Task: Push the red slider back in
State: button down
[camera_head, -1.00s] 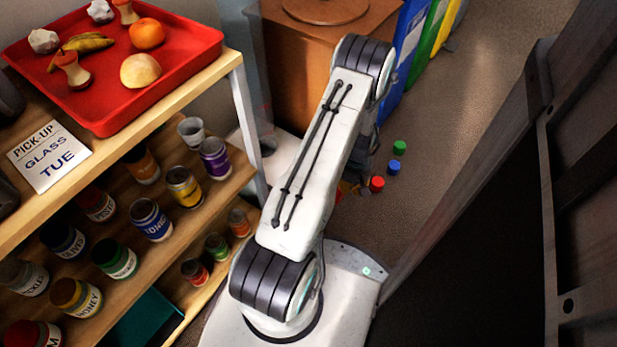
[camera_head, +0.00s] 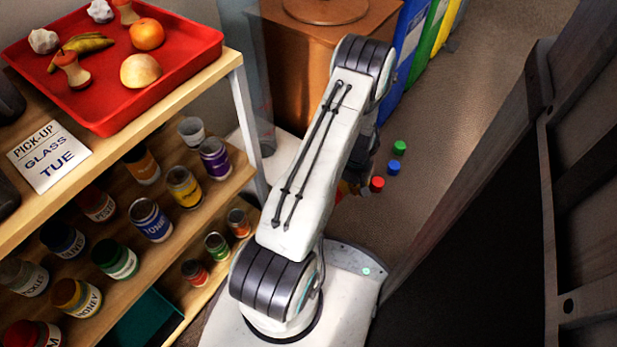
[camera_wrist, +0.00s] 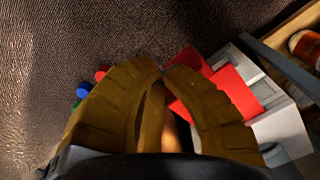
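In the wrist view my gripper (camera_wrist: 163,72) has two ribbed olive-brown fingers whose tips come nearly together. A narrow gap shows lower between them, with tan and pinkish surfaces inside; I see no clearly held thing. Flat red parts, seemingly the red slider (camera_wrist: 240,93), show just right of the fingers beside a grey and white frame. The right finger covers part of the red, so I cannot tell whether it touches or how far the slider sticks out. In the head view my arm hides the slider and most of my gripper.
A shelf with jars and a red tray (camera_head: 190,62) stands left. A brown cabinet (camera_head: 285,75) stands behind; a dark panel (camera_head: 480,200) stands right.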

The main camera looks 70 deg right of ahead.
jog(key=shift+f, duration=0.15)
jog(key=shift+f+b, duration=1.45)
jog(key=shift+f, duration=0.1)
jog(key=shift+w, duration=0.1)
